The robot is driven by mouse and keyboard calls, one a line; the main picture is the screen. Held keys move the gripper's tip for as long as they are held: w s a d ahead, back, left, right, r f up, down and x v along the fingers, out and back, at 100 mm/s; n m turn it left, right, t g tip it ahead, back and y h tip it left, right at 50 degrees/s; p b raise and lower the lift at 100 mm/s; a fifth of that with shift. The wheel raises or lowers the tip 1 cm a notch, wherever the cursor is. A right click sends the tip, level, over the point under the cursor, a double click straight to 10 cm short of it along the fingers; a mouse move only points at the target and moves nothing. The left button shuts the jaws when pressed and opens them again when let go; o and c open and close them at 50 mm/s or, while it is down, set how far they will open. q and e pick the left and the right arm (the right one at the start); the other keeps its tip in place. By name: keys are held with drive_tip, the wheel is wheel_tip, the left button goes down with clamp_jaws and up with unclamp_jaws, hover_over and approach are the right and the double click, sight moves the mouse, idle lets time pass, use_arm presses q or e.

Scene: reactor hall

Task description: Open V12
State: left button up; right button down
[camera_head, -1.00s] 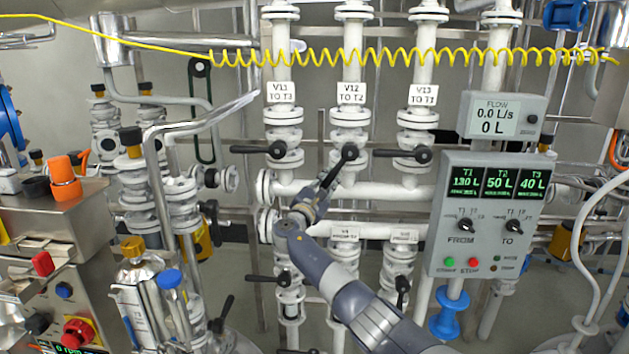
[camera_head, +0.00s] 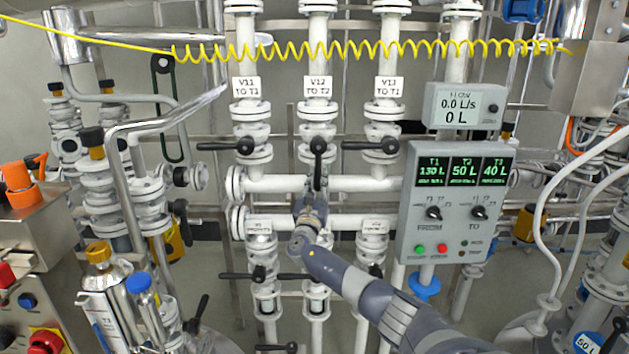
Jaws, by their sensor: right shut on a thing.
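The V12 valve (camera_head: 318,116) is on the middle vertical pipe, under the label "V12 TO T2" (camera_head: 318,87). Its black lever (camera_head: 318,150) points straight down from its pivot, in line with the pipe. My right gripper (camera_head: 315,184) is shut on the lever's lower end, coming from below; the gripper hides the lever's tip. My left gripper is not in view.
The V11 lever (camera_head: 222,146) and V13 lever (camera_head: 366,146) on either side lie level, pointing left. A control panel (camera_head: 456,200) stands right of V13; a flow display (camera_head: 462,106) above it reads 0.0 L/s. More black levers (camera_head: 242,276) are below. A yellow coiled hose (camera_head: 400,48) crosses above.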

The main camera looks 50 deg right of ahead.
drive_tip(key=shift+f, duration=0.25)
drive_tip(key=c, duration=1.5)
unclamp_jaws()
drive_tip(key=shift+s, duration=0.1)
drive_tip(key=shift+o, duration=0.2)
drive_tip(key=shift+d+r, duration=0.1)
drive_tip(key=shift+d, duration=0.05)
drive_tip(key=shift+s+a+f, duration=0.2)
drive_tip(key=shift+a, duration=0.35)
drive_tip(key=v, duration=1.1)
drive_tip(key=shift+r+g, duration=0.1)
drive_tip(key=shift+g, duration=0.2)
